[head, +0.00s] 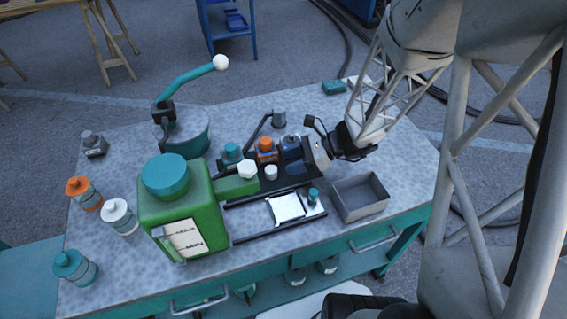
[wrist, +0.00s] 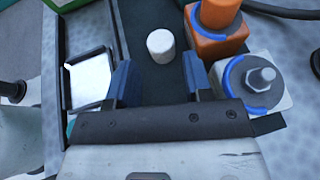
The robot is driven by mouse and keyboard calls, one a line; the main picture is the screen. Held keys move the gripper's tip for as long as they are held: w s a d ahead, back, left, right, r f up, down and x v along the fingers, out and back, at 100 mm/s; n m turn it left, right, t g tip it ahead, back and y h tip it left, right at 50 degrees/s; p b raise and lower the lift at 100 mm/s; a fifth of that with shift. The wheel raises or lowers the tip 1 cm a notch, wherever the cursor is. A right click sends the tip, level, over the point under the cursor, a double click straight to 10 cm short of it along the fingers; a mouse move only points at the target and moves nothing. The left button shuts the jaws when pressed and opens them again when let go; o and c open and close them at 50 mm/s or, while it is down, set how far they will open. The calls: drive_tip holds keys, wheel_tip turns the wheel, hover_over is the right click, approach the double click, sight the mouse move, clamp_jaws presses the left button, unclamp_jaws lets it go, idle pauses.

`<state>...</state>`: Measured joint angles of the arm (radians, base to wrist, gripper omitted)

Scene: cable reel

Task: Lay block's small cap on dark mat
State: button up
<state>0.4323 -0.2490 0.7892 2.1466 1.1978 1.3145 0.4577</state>
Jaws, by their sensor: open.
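A small white cylindrical cap (head: 271,172) stands on the dark mat (head: 258,188). In the wrist view the cap (wrist: 160,46) is on the dark mat (wrist: 148,16), just beyond and between my fingertips, with no contact visible. My gripper (wrist: 158,78) is open and empty, its two blue fingers spread apart. In the head view my gripper (head: 310,158) is at the right end of the mat. A pale block (wrist: 258,82) with a blue ring and a bare grey hex stud sits right of my fingers. An orange-topped block (wrist: 215,25) is beside it.
A white-surfaced tray (head: 286,207) lies in front of the mat, with a small teal-topped piece (head: 313,196) beside it. An open grey bin (head: 360,196) stands to the right. A green canister (head: 185,205) with a projecting arm stands left. Blocks line the mat's back.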

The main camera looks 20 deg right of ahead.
drive_tip(key=shift+v, duration=2.95)
drive_tip(key=shift+s+a+r+n+g, duration=0.2)
drive_tip(key=shift+a+r+n+g, duration=0.1)
drive_tip(key=shift+a+r+n, duration=0.1)
drive_tip(key=s+a+r+n+h, duration=0.3)
drive_tip(key=s+r+n+h, duration=0.3)
drive_tip(key=r+n, duration=0.3)
drive_tip(key=s+a+r+n+h, duration=0.4)
drive_tip(key=s+r+n+h, duration=0.3)
drive_tip(key=r+n, duration=0.3)
drive_tip(key=shift+r+h, duration=0.3)
drive_tip(key=shift+r, duration=0.25)
